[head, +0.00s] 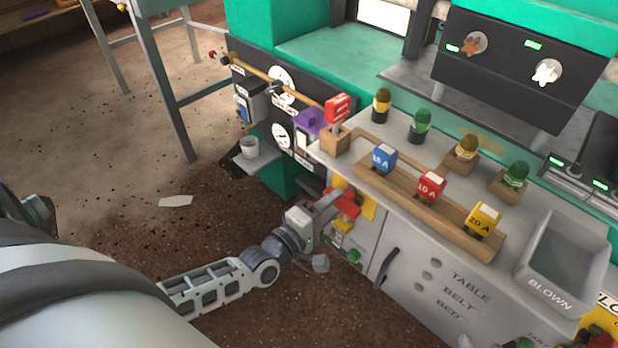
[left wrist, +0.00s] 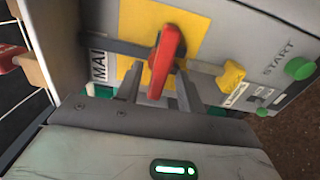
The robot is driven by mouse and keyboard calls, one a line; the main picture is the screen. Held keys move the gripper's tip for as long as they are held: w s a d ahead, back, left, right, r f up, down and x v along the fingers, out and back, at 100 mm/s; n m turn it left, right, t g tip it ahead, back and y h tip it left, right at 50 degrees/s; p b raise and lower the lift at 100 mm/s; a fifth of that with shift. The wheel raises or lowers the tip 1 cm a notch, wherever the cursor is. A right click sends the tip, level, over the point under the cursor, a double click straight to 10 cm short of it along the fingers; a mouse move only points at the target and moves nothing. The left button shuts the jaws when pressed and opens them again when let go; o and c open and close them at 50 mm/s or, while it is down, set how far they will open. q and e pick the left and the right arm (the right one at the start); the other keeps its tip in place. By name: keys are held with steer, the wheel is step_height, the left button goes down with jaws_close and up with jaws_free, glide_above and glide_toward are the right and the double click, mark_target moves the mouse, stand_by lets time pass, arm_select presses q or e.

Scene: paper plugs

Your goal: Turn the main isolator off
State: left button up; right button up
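The main isolator is a red rotary handle (left wrist: 165,60) on a yellow plate (left wrist: 195,30), on the front face of the grey cabinet. A partly hidden label starting "MAI" is beside it. In the head view the red handle (head: 348,203) sits below the worktop's left corner. My left gripper (head: 328,208) is at the handle. In the left wrist view its two fingers (left wrist: 158,88) stand apart with the handle between them, and gaps show on both sides. I cannot tell whether a finger touches it. My right gripper is not in view.
A green START button (left wrist: 299,68) and a yellow knob (left wrist: 231,74) are near the isolator. Above, the worktop holds a wooden rack (head: 400,195) of coloured fuse plugs and a grey BLOWN bin (head: 570,255). A black door handle (head: 386,267) is to the right. Floor lies left.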

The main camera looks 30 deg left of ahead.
arm_select(q)
steer(key=v, duration=1.5)
steer(key=shift+s+p, duration=0.25)
steer(key=shift+p, duration=0.15)
